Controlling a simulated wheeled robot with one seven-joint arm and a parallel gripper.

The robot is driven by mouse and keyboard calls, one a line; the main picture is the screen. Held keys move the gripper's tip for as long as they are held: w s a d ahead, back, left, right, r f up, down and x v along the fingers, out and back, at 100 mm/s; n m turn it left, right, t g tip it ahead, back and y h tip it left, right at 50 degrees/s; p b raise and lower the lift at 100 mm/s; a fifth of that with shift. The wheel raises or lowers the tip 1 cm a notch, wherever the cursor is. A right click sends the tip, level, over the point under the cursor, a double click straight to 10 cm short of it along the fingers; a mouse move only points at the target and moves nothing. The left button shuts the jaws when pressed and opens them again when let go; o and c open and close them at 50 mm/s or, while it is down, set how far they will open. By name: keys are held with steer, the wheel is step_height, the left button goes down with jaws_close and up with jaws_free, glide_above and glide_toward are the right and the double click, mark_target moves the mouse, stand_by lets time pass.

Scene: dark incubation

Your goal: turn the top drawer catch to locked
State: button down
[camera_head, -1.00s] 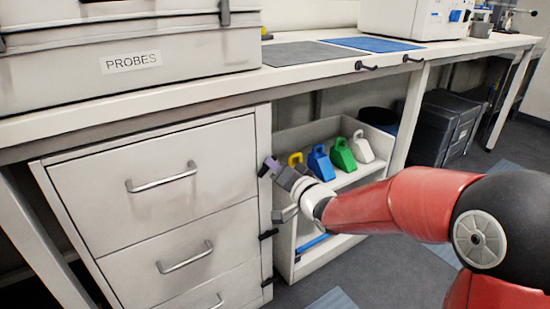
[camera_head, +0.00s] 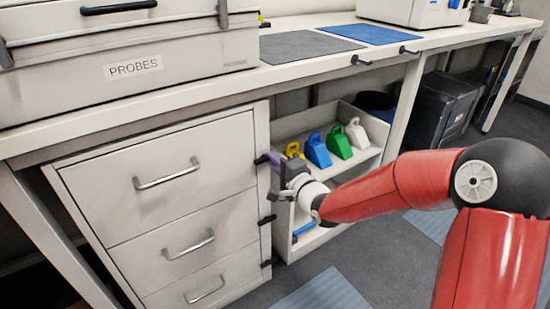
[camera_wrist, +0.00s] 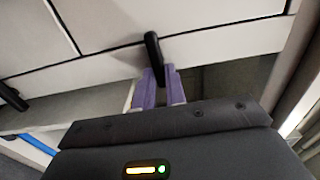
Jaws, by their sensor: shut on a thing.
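The top drawer (camera_head: 150,180) is shut in the pale cabinet under the bench. Its catch (camera_head: 262,159) is a small black lever at the upper right edge of the cabinet front. In the wrist view the catch (camera_wrist: 153,50) runs down from the cabinet face to between the purple fingertips. My gripper (camera_head: 275,162) is at the catch, its purple fingers (camera_wrist: 160,88) shut on the lever's free end. The fingers hide part of the lever, so I cannot tell whether it stands at locked.
Lower black catches (camera_head: 267,220) sit below on the same edge. An open shelf unit (camera_head: 375,135) with yellow, blue, green and white containers stands close to the right of the cabinet. The bench top overhangs above. Open floor (camera_head: 375,255) lies in front.

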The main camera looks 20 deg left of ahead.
steer(key=shift+f, duration=0.1)
stand_by(0.4)
steer(key=c, duration=1.4)
jaws_free()
steer(key=shift+c, duration=0.2)
steer(key=v, duration=0.8)
